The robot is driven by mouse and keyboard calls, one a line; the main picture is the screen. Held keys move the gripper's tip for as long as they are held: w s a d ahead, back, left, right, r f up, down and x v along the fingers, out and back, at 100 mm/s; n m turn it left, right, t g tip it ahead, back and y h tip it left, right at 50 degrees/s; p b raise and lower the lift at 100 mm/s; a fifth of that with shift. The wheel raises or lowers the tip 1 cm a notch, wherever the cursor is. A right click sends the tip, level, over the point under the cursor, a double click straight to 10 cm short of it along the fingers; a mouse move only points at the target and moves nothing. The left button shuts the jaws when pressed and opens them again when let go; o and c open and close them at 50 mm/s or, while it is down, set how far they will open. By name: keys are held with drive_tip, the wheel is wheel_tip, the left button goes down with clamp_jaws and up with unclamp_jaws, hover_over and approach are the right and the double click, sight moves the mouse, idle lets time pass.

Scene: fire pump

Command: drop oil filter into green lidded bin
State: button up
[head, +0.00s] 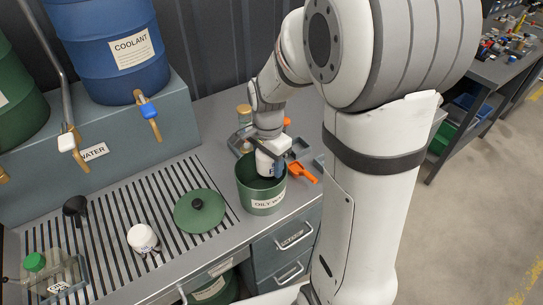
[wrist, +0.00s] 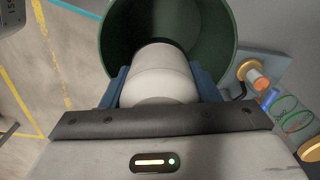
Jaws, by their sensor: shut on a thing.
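The green bin (head: 262,201), labelled "OILY W...", stands on the bench in the head view with its top open. Its round green lid (head: 199,211) with a black knob lies on the slatted grate to its left. My gripper (head: 270,160) is over the bin's mouth, shut on the white oil filter (head: 265,164). In the wrist view the filter (wrist: 160,78) sits between the blue fingers of my gripper (wrist: 160,92), and its far end points into the dark bin (wrist: 222,25).
A white canister (head: 142,238), a black funnel (head: 75,206) and a green-capped container (head: 36,263) stand on the grate. An orange scoop (head: 302,172) lies right of the bin. A grey tray with jars is behind it. Blue coolant drum (head: 108,45) stands at back.

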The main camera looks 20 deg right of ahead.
drive_tip(key=shift+s+f, duration=0.1)
drive_tip(key=shift+f, duration=0.7)
drive_tip(key=o, duration=1.2)
drive_tip(key=shift+a, duration=0.1)
drive_tip(key=shift+r, duration=0.1)
wheel_tip(320, 180, up, 8)
drive_tip(key=shift+f+b, duration=0.1)
drive_tip(key=shift+b, duration=0.35)
